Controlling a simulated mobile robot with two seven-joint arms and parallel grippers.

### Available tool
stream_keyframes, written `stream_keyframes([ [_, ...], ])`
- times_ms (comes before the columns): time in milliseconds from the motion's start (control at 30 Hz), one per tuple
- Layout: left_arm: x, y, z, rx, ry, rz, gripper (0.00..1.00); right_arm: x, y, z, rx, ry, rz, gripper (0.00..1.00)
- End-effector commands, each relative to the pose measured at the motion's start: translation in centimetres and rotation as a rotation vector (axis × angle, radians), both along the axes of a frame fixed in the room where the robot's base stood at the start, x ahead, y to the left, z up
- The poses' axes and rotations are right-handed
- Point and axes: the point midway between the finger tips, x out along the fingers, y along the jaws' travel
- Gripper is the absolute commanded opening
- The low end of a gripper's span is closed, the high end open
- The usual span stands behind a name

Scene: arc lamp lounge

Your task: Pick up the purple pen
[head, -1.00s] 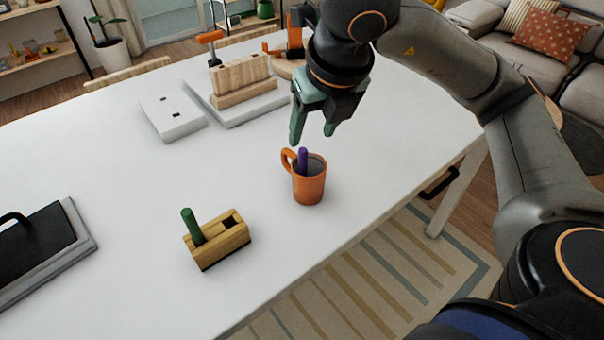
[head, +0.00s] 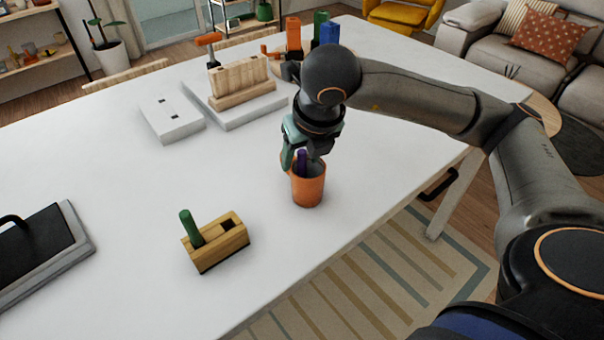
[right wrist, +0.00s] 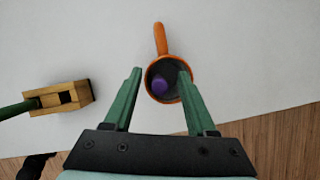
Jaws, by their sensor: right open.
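The purple pen (head: 302,160) stands in an orange mug (head: 309,190) near the table's front edge. In the right wrist view the pen's end (right wrist: 159,86) shows inside the mug (right wrist: 158,42), whose handle points up in the picture. My right gripper (head: 301,163) is at the mug's mouth, pointing down, with its green fingers around the pen's top in the head view. In the right wrist view the right gripper (right wrist: 163,80) is open, its fingers apart on either side of the mug's opening, not touching the pen. My left gripper is not in view.
A wooden holder (head: 222,243) with a green pen (head: 191,227) stands to the left of the mug. A dark board (head: 40,245) lies at far left. A white board with wooden blocks (head: 240,85) and several coloured objects stand at the back. The table (head: 120,185) between is clear.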

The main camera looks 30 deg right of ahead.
Motion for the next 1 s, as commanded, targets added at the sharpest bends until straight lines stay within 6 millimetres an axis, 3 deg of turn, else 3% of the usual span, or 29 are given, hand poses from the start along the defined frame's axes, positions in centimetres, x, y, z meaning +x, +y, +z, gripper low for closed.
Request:
stream_keyframes([
  [67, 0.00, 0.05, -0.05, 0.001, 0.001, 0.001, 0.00, -0.01, 0.00, 0.02, 0.000, 0.000, 0.000, 0.55],
  [533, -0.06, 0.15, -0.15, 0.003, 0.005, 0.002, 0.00, -0.02, 0.03, 0.06, 0.001, 0.000, 0.000, 0.02],
  [1000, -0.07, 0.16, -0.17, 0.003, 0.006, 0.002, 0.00, -0.01, 0.04, 0.08, 0.001, 0.000, 0.000, 0.00],
])
